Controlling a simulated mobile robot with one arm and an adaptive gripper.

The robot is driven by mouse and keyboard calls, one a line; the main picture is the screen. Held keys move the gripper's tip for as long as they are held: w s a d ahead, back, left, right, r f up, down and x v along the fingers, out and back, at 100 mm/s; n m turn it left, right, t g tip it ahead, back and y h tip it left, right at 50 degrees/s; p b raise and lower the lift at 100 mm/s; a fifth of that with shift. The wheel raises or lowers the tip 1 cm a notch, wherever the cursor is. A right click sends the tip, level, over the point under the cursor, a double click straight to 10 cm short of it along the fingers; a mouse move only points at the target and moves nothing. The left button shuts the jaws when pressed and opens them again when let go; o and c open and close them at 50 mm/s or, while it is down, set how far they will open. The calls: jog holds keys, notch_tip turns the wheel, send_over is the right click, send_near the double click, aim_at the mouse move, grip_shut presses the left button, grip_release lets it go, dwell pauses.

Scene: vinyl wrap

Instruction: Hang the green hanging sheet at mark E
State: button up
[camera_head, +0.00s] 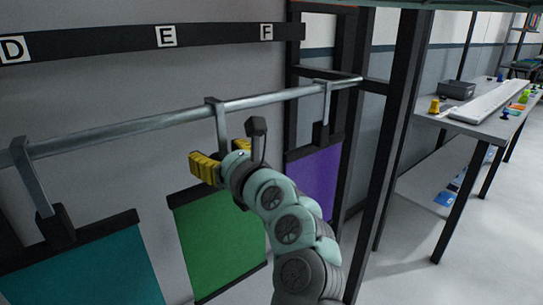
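The green sheet (220,245) hangs by a dark top bar below the metal rail (140,122), between a teal sheet (95,275) and a purple sheet (314,178). A grey hook (217,122) sits over the rail above the green sheet, in line with mark E (166,37). My gripper (204,168), with yellow fingers, is in front of the hook's lower end and just above the green sheet's top bar. My gripper and wrist hide the link between hook and sheet. I cannot tell whether the fingers hold anything.
Mark D (13,50) and mark F (266,32) are on the same dark strip. Dark frame posts (398,120) stand right of the rail. A table (470,122) with a dark bin (457,89) and small coloured items stands farther right. The floor there is clear.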

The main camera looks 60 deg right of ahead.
jog(key=shift+s, duration=0.1)
jog(key=v, duration=1.2)
